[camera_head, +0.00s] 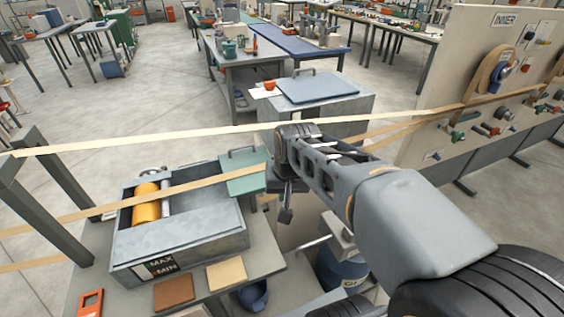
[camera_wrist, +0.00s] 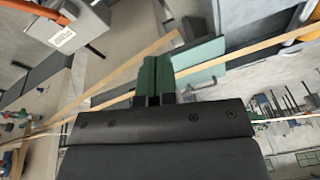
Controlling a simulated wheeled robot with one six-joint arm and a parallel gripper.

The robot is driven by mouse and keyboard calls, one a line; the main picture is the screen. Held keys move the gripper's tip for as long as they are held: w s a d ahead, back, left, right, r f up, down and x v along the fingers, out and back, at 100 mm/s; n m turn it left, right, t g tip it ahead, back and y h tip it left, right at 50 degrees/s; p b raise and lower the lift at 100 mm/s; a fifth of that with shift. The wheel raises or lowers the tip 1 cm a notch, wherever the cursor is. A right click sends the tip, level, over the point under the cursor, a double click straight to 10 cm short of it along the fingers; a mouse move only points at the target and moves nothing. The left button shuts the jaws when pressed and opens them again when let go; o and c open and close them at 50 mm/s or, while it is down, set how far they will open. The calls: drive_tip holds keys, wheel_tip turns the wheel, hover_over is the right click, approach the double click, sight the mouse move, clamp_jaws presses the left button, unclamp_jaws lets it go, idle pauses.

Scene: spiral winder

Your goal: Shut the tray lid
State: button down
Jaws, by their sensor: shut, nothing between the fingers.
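The tray (camera_head: 180,248) is a grey open-topped box with a MAX/MIN label on its front, standing on a bench at left. A yellow roller (camera_head: 146,205) shows in it. A green lid plate (camera_head: 242,178) with a handle lies at the tray's far right corner, leaving most of the tray uncovered. The lid also shows in the wrist view (camera_wrist: 205,62), just beyond my fingers. My gripper (camera_head: 285,215) hangs right of the lid in the head view. In the wrist view, the green fingers (camera_wrist: 156,82) are together and empty. Whether they touch the lid I cannot tell.
Pale bands (camera_head: 200,142) stretch across the scene, over the tray and near my arm. Brown and tan tiles (camera_head: 227,272) and an orange piece (camera_head: 91,303) lie on the bench front. A blue-topped cabinet (camera_head: 315,87) stands behind; a tool panel (camera_head: 490,60) is at right.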

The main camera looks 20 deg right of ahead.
drive_tip(key=w+d+m+g+y+p, duration=0.1)
drive_tip(key=w+d+m, duration=0.3)
drive_tip(key=w, duration=0.4)
drive_tip(key=w+d+m+g+y+p, duration=0.1)
drive_tip(key=w+d+m, duration=0.35)
drive_tip(key=w, duration=0.25)
drive_tip(key=w+d+f+m+y, duration=0.2)
drive_tip(key=w+d+f+m, duration=0.45)
drive_tip(key=d, duration=0.25)
drive_tip(key=a+f+p, duration=0.2)
drive_tip(key=a+f, duration=0.5)
drive_tip(key=f, duration=0.1)
drive_tip(key=shift+w+f+g+p, duration=0.25)
drive_tip(key=shift+w+g+p, duration=0.05)
drive_tip(key=shift+w+p, duration=0.05)
drive_tip(key=shift+a, duration=0.2)
